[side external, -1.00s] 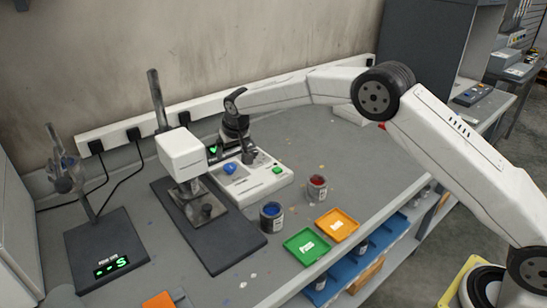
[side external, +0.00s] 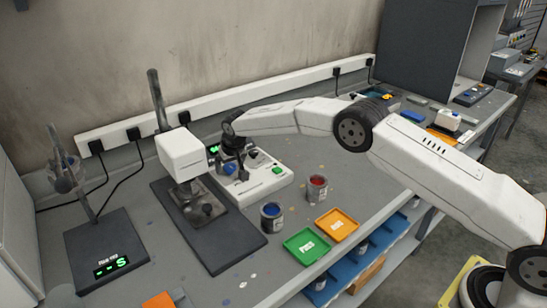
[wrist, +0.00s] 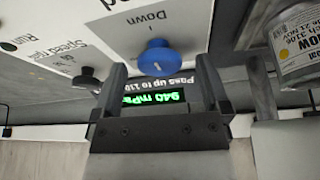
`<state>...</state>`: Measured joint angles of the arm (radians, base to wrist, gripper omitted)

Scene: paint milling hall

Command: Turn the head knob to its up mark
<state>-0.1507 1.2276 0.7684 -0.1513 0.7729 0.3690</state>
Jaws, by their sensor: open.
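The head knob (wrist: 158,57) is a round blue knob on the white control panel, with "Down" printed beside it. It also shows in the side view (side external: 229,169), partly covered by my gripper. Its pointer mark is not clear. My gripper (wrist: 161,70) is open, one dark finger on each side of the knob in the wrist view, with no contact visible. In the side view my gripper (side external: 242,174) is low over the panel, at the knob. The white measuring head (side external: 180,152) stands on its post to the left. The green display (wrist: 154,98) reads about 940 mPas.
A black speed knob (wrist: 88,80) is beside the blue one. A green button (side external: 277,170) is at the panel's right. A blue paint can (side external: 271,216), a red can (side external: 316,188), and green (side external: 306,246) and orange (side external: 337,224) trays stand in front.

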